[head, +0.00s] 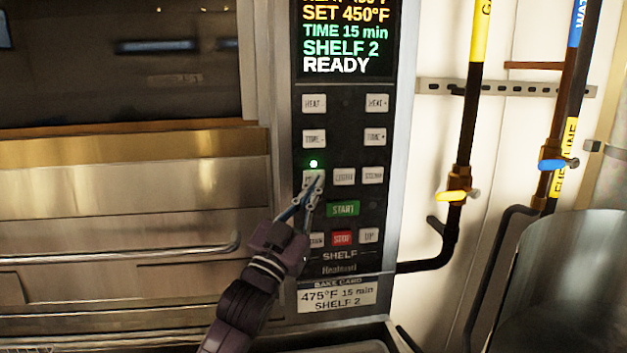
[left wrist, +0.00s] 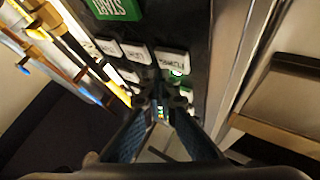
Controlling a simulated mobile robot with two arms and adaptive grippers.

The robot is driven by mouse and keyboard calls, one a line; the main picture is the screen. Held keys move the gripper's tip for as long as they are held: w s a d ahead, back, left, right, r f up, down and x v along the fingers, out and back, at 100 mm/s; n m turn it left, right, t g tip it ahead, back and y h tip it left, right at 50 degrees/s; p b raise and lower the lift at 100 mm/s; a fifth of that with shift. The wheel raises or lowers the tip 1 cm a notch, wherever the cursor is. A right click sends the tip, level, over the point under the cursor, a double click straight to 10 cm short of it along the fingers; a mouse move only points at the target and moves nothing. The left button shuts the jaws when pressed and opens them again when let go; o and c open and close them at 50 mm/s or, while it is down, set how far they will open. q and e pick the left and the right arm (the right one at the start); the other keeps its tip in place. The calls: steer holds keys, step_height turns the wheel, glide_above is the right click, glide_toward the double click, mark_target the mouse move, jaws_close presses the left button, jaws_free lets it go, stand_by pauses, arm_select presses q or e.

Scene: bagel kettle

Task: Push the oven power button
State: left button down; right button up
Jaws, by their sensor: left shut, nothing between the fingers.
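The oven control panel (head: 352,150) stands upright at the middle of the head view. The power button (head: 309,178) is the white key at the left of its third row, partly covered by my fingertips. A small green light (head: 313,163) glows just above it. My left gripper (head: 317,184) is shut and empty, its tips at the power button; I cannot tell if they touch. In the left wrist view the power button (left wrist: 173,61) shows its label beside the closed fingertips (left wrist: 161,92). My right gripper is not in view.
The lit display (head: 346,45) reads SET 450°F, TIME 15 min, SHELF 2, READY. Below are the green START key (head: 343,209), red STOP key (head: 342,238) and bake card (head: 337,295). The oven door (head: 120,180) is left; pipes with a yellow valve (head: 457,195) are right.

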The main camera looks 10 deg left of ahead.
arm_select(q)
steer(key=shift+w, duration=0.1)
stand_by(0.3)
steer(key=shift+w+a, duration=0.2)
steer(key=shift+w, duration=0.1)
steer(key=shift+w+a, duration=0.1)
steer(key=shift+w, duration=0.1)
stand_by(0.5)
steer(key=shift+s, duration=0.1)
steer(key=shift+s+d, duration=0.3)
steer(key=shift+s, duration=0.2)
steer(key=s+d+p, duration=0.2)
steer(key=s, duration=0.3)
steer(key=shift+s+d, duration=0.15)
steer(key=shift+s, duration=0.15)
stand_by(0.5)
